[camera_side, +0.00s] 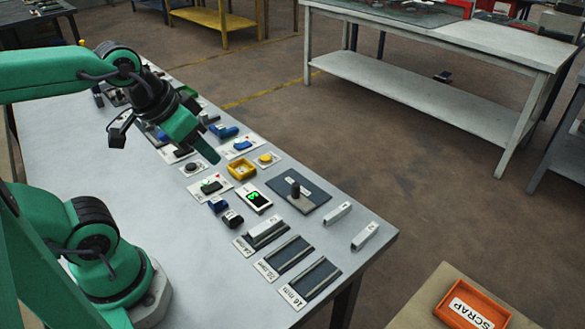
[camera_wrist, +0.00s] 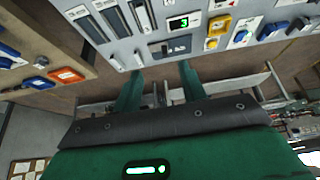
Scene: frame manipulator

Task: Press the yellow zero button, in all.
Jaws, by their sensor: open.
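The yellow button (camera_side: 265,158) is a round cap on a small white plate near the far edge of the bench, to the right of a yellow square tray (camera_side: 240,170). It also shows in the wrist view (camera_wrist: 212,44), below the yellow tray (camera_wrist: 220,25). My gripper (camera_side: 208,153) is above the bench, to the left of the button and apart from it. In the wrist view my gripper's two green fingers (camera_wrist: 161,72) are spread with nothing between them. In the side view one finger hides the other.
A display with green digits (camera_side: 256,198) and a dark plate with an upright post (camera_side: 300,192) stand nearby. A black button (camera_side: 192,167) and blue parts (camera_side: 241,145) are close to my gripper. Labelled slots (camera_side: 286,255) lie nearer. An orange SCRAP bin (camera_side: 472,307) is off the bench.

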